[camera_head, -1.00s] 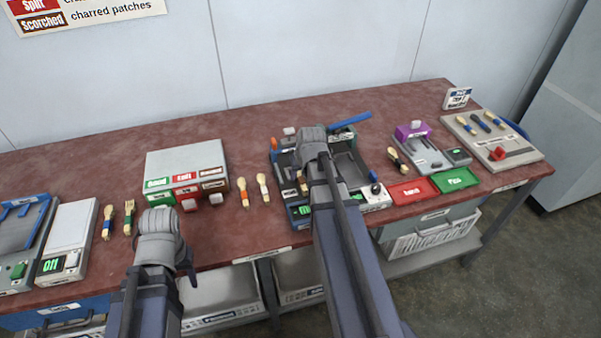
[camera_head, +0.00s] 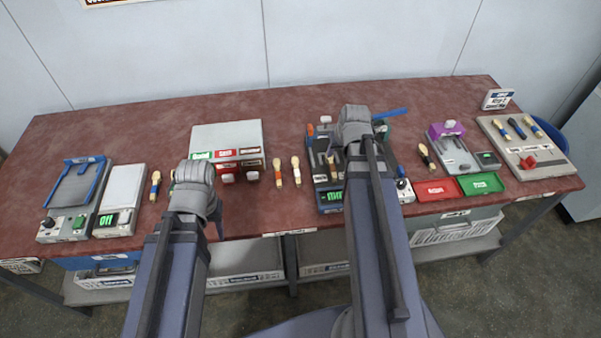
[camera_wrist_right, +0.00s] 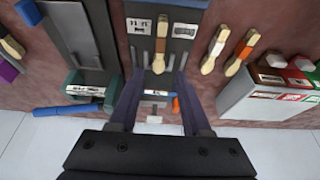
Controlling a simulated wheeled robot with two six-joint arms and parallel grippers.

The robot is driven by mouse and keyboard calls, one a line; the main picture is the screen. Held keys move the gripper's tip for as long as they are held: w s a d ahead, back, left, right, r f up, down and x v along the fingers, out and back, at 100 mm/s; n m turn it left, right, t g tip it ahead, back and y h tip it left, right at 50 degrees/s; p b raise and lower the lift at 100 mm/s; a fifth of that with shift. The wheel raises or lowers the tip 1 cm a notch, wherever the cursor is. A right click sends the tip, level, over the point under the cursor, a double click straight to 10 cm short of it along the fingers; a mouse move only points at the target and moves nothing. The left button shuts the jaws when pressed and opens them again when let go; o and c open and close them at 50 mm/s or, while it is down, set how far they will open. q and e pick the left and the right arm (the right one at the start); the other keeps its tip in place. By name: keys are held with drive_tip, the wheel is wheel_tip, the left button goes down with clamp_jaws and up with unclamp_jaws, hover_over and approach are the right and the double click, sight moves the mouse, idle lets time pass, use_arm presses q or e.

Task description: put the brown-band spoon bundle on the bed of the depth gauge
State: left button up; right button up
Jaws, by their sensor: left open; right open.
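A spoon bundle with a band that looks brown (camera_wrist_right: 162,28) lies on a dark, slotted bed of the middle machine (camera_wrist_right: 135,57); in the head view the bundle (camera_head: 332,167) shows partly beside my right arm. My right gripper (camera_wrist_right: 155,95) is open above that machine, its two fingers apart with the bundle's tip beyond them, nothing held. In the head view my right gripper (camera_head: 353,128) hides part of the machine (camera_head: 328,200). My left gripper (camera_head: 193,180) is open before the white block; its fingertips are mostly hidden. I cannot tell for certain which machine is the depth gauge.
White-band (camera_head: 296,172) and orange-band (camera_head: 277,173) bundles lie left of the middle machine. A dark-band bundle (camera_head: 426,156) lies by the purple-topped device (camera_head: 446,130). Red (camera_head: 436,191) and green (camera_head: 481,184) trays sit at the front right. The white block (camera_head: 226,137) stands behind my left gripper.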

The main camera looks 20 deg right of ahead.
drive_tip(key=s+a+n+g, duration=0.2)
drive_tip(key=s+a, duration=0.4)
drive_tip(key=a, duration=0.8)
drive_tip(key=s+a+f+n+g, duration=0.1)
drive_tip(key=s+a+n, duration=0.3)
drive_tip(key=a, duration=1.1)
drive_tip(key=shift+s+a+f+g, duration=0.25)
drive_tip(key=shift+s+g, duration=0.55)
drive_tip(key=shift+s, duration=0.25)
